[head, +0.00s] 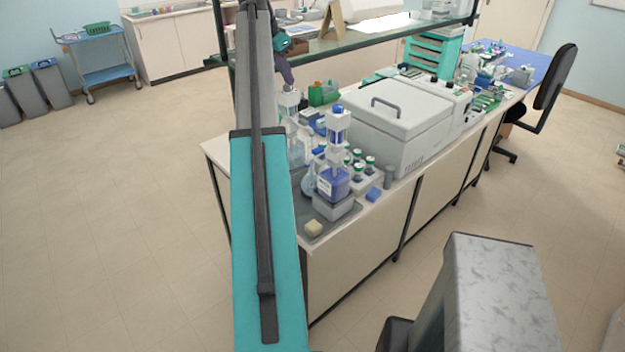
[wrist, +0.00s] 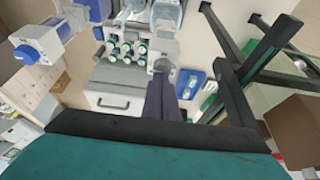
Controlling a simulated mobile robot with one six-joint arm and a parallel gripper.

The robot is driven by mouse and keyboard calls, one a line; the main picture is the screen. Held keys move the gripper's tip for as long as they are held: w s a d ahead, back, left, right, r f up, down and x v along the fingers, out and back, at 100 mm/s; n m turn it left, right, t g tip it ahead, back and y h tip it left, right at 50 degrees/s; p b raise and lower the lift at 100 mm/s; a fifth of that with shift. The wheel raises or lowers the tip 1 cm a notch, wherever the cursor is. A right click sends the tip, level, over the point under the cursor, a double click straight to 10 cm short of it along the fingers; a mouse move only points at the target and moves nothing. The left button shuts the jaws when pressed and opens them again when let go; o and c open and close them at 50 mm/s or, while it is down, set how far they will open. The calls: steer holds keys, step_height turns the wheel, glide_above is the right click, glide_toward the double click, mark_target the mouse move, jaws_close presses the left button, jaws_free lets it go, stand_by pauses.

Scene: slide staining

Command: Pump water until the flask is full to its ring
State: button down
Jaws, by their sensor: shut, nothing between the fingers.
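A round-bodied glass vessel (head: 309,183), which looks like the flask, stands near the bench's front left, beside a bottle of blue liquid. Its ring and fill level are too small to make out. A tall clear bottle with a white top (head: 290,106), perhaps the water pump, stands at the bench's left edge; my arm partly hides this area. The blue bottle (head: 333,184) has a tall clear and white top with a blue cap. My gripper (head: 289,83) is shut and empty above the bench's far left side. Its dark fingers (wrist: 163,78) show in the wrist view.
A large grey lidded box (head: 390,120) stands right of the bottles. Several green-capped jars (wrist: 122,47) sit in a rack near the bottles. A shelf (head: 350,38) spans above the bench's back. A pale block (head: 313,228) lies on the front tray.

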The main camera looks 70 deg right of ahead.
mark_target(287, 86)
steer(key=shift+a+f+b, duration=0.1)
steer(key=shift+f+b, duration=0.35)
steer(key=shift+f, duration=1.3)
stand_by(0.6)
steer(key=shift+r, duration=0.1)
steer(key=shift+r+p, duration=1.1)
steer(key=shift+r, duration=1.3)
steer(key=shift+f+b, duration=0.75)
steer(key=shift+f, duration=1.7)
stand_by(0.4)
